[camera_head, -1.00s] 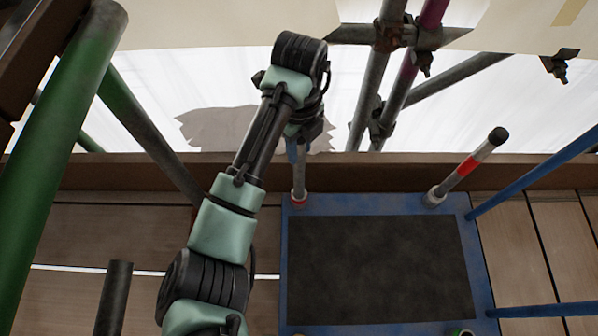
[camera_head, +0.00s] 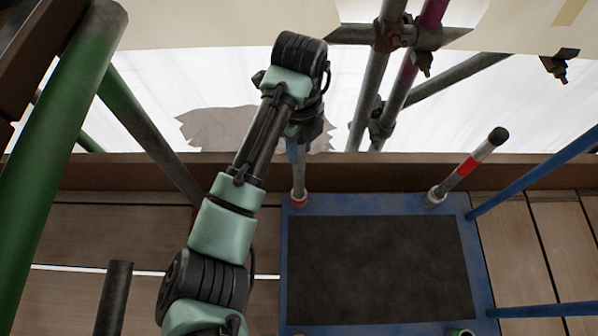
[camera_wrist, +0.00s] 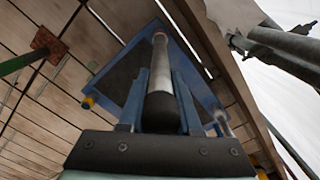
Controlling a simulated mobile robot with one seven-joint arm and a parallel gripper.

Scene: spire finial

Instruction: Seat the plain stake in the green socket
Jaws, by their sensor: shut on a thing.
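My gripper (camera_wrist: 158,105) is shut on a pale grey stake (camera_wrist: 160,68) with a dark end; no colour band shows on its visible part. In the head view the stake (camera_head: 299,176) is upright, its lower end at the red-ringed socket (camera_head: 299,201) at the tray's far left corner. I cannot tell how deep it sits. My fingers are mostly hidden behind the wrist there. The green socket (camera_head: 461,332) is at the near right corner, cut off by the picture's lower edge. A red-banded stake (camera_head: 467,166) leans in the far right socket (camera_head: 435,197).
The blue tray (camera_head: 381,204) has a dark mat and blue rails on its right. A yellowish socket (camera_wrist: 88,101) is at another corner. Scaffold poles (camera_head: 370,85) stand behind, a green pole (camera_head: 62,130) at left. A dark post (camera_head: 114,298) stands near left.

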